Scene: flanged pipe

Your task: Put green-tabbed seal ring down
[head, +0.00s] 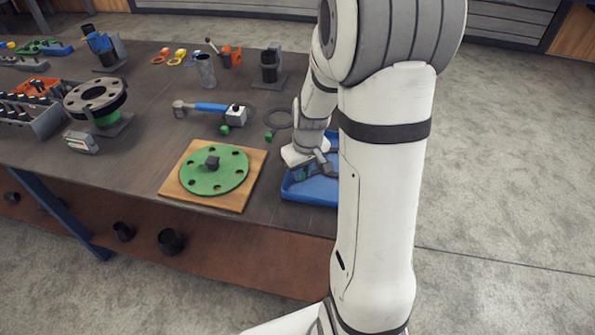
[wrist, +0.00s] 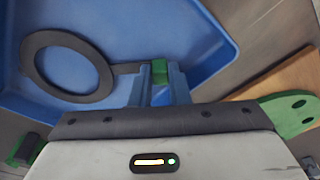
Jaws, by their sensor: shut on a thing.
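The seal ring (wrist: 66,36) is a flat dark grey ring with a short stem and a green tab (wrist: 159,72). In the wrist view my gripper (wrist: 158,84) is shut on the green tab, and the ring extends to the left over the floor of the blue tray (wrist: 212,40). I cannot tell whether the ring touches the tray floor. In the head view my gripper (head: 316,168) is low at the blue tray (head: 308,192), and my arm hides much of the tray. The ring itself is mostly hidden there.
A green flange disc (head: 228,182) lies on a wooden board (head: 180,199) left of the tray.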

